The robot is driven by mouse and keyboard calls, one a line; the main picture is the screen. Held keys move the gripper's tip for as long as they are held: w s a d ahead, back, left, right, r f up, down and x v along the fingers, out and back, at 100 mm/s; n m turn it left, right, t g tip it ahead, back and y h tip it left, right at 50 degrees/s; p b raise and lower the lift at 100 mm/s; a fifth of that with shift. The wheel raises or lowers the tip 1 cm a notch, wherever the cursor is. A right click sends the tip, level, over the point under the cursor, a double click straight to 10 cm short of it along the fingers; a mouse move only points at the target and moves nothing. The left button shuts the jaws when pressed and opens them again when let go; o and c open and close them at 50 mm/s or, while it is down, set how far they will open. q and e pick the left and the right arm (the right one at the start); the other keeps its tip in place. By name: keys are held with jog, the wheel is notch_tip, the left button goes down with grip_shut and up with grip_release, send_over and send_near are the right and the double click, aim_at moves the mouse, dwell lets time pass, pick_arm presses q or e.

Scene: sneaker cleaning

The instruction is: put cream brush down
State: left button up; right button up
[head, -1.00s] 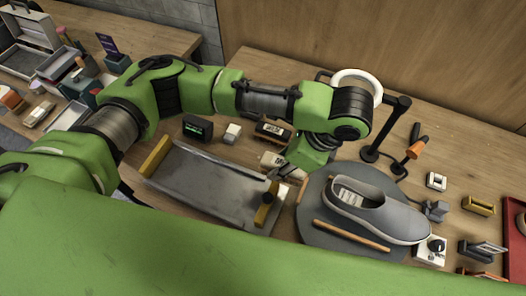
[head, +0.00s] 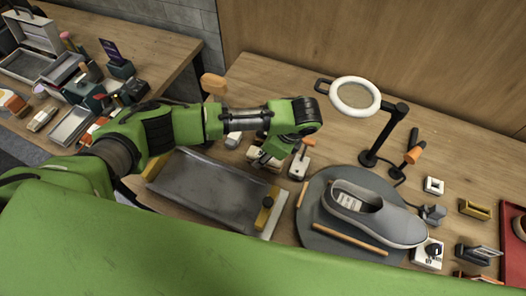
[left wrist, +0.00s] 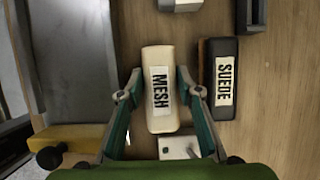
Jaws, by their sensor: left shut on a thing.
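The cream brush (left wrist: 160,92) is a cream block with a "MESH" label. In the left wrist view it lies between the two fingers of my left gripper (left wrist: 160,82), which is shut on it. In the head view my left gripper (head: 265,158) is just beyond the grey tray's right part; the brush is mostly hidden there. I cannot tell whether the brush touches the table. A dark brush (left wrist: 225,80) labelled "SUEDE" lies just to its right in the wrist view, apart from it. My right gripper is not in view.
The grey tray (head: 205,185) lies in front of the gripper. A small white box (head: 299,168) with a brown-topped lever stands just right of it. Farther right are a grey shoe (head: 375,215) on a round mat (head: 315,225) and a ring lamp (head: 355,108).

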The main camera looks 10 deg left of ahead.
pick_arm(q)
jog(key=o, duration=0.8)
jog(key=shift+f, duration=0.15)
jog(key=o, duration=0.4)
jog(key=shift+o, duration=0.2)
jog(key=shift+f+b, duration=0.15)
jog(key=shift+b, duration=0.2)
jog(key=shift+f+b, duration=0.2)
jog(key=shift+b, duration=0.25)
jog(key=v, duration=0.1)
jog(key=b+v, duration=0.1)
jog(key=v, duration=0.1)
jog(key=b+v, duration=0.1)
jog(key=v, duration=0.1)
jog(key=shift+s+r, duration=0.15)
jog(key=shift+s, duration=0.15)
jog(key=p+v, duration=0.1)
jog(key=v, duration=0.7)
jog(key=shift+s+r, duration=0.15)
jog(key=shift+r, duration=0.35)
